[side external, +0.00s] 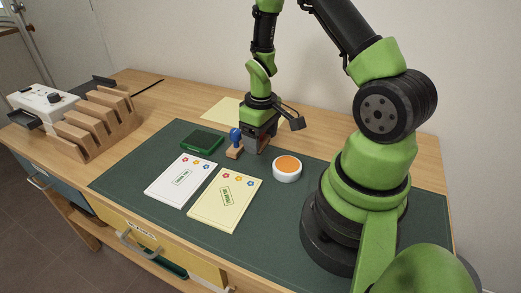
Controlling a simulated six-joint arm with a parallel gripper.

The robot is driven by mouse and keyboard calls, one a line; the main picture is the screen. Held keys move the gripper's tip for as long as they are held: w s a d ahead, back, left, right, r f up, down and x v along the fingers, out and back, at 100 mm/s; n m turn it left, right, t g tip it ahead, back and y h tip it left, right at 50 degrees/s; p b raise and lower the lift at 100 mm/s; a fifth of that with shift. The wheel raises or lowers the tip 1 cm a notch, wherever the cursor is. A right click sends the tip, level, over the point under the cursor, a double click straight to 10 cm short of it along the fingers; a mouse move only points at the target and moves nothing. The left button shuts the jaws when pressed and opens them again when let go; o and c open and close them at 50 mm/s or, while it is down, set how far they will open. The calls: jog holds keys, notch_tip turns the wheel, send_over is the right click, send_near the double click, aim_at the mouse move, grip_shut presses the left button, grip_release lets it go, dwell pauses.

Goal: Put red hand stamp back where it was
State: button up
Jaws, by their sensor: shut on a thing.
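My gripper (257,142) points down, low over the back middle of the green mat (320,178). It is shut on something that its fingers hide. I see no red hand stamp in this view; whether it is the held thing cannot be told. A stamp with a blue handle (235,134) and a wooden base (234,152) stands upright just left of my gripper, very close to it. Whether they touch is unclear. A dark green flat case (202,141) lies farther left. A white round tub with an orange top (287,168) stands to the right of my gripper.
A white printed card (180,180) and a yellow printed card (225,200) lie in front on the mat. A plain yellow sheet (222,110) lies behind. A wooden slotted rack (95,125) and a white box (45,103) stand at the left. The mat's left end is clear.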

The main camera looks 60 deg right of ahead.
aim_at(261, 159)
jog(key=shift+f, duration=1.95)
jog(key=shift+f, duration=0.1)
jog(key=o, duration=0.8)
jog(key=shift+c, duration=0.2)
notch_tip(261, 159, up, 12)
jog(key=shift+f, duration=0.1)
jog(key=s+a+r+m+t, duration=0.1)
jog(key=a+r+t, duration=0.1)
jog(key=a+r, duration=0.3)
jog(key=a+r+t, duration=0.1)
jog(key=a+r, duration=0.1)
jog(key=r, duration=0.5)
jog(key=s+a+r+m+t+y, duration=0.1)
jog(key=s+a+r+t+y, duration=0.1)
jog(key=s+a+r+t, duration=0.2)
jog(key=shift+s+a+r, duration=1.4)
jog(key=shift+s+a, duration=0.7)
jog(key=shift+s, duration=0.15)
